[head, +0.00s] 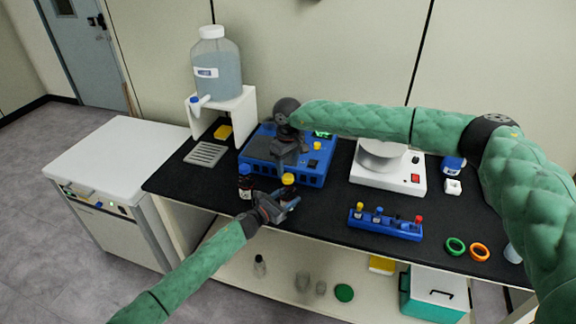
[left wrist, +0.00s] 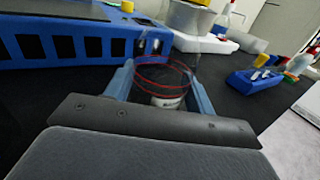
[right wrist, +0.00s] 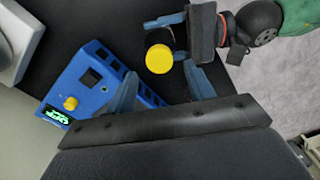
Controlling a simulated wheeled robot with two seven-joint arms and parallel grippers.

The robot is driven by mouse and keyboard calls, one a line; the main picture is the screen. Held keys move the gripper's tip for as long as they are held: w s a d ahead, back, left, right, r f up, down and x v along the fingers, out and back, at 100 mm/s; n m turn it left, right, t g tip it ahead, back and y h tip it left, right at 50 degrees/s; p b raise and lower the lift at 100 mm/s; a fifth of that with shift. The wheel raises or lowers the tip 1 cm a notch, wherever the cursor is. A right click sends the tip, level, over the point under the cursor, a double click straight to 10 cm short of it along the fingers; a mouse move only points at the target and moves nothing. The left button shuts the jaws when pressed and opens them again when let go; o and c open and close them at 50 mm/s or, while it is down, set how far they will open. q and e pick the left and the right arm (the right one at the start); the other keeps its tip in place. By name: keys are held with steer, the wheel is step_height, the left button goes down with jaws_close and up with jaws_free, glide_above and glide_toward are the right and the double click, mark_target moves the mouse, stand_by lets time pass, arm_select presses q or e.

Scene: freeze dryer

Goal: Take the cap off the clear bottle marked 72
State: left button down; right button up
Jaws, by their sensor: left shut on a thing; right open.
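A clear bottle (left wrist: 160,85) stands between the fingers of my left gripper (head: 275,205), which is shut on its body. Part of its white label (left wrist: 168,102) shows in the left wrist view, but I cannot read the number. Its yellow cap (head: 288,179) is on top and also shows in the right wrist view (right wrist: 159,58). My right gripper (head: 287,160) is open and empty above and behind the cap. In the right wrist view, the cap appears near the opening between the right fingers (right wrist: 163,88), apart from them.
The blue device (head: 312,178) is just behind.

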mark_target(288, 176)
steer(key=m, duration=0.5)
steer(key=shift+a+r+m, duration=0.2)
steer(key=shift+a+m, duration=0.05)
steer(key=shift+m, duration=0.05)
steer(key=m, duration=0.7)
steer(key=shift+a+r, duration=0.2)
steer(key=shift+r, duration=0.1)
steer(key=m, duration=0.7)
steer(key=shift+s+a+r, duration=0.1)
steer(key=shift+r, duration=0.2)
steer(key=m, duration=0.5)
steer(key=shift+r+m, duration=0.25)
steer(key=shift+m, duration=0.05)
steer(key=m, duration=0.5)
steer(key=shift+r+m, duration=0.25)
steer(key=shift+m, duration=0.05)
steer(key=m, duration=0.4)
steer(key=shift+d+r, duration=0.1)
steer(key=shift+d, duration=0.1)
steer(key=m, duration=0.4)
steer(key=shift+d+r+m, duration=0.15)
steer(key=shift+m, duration=0.15)
steer(key=m, duration=0.4)
steer(key=shift+w+d+r+m, duration=0.15)
steer(key=shift+w+d+m, duration=0.05)
steer(key=shift+m, duration=0.1)
steer(key=shift+f, duration=4)
steer(key=c, duration=1)
steer(key=shift+d, duration=0.1)
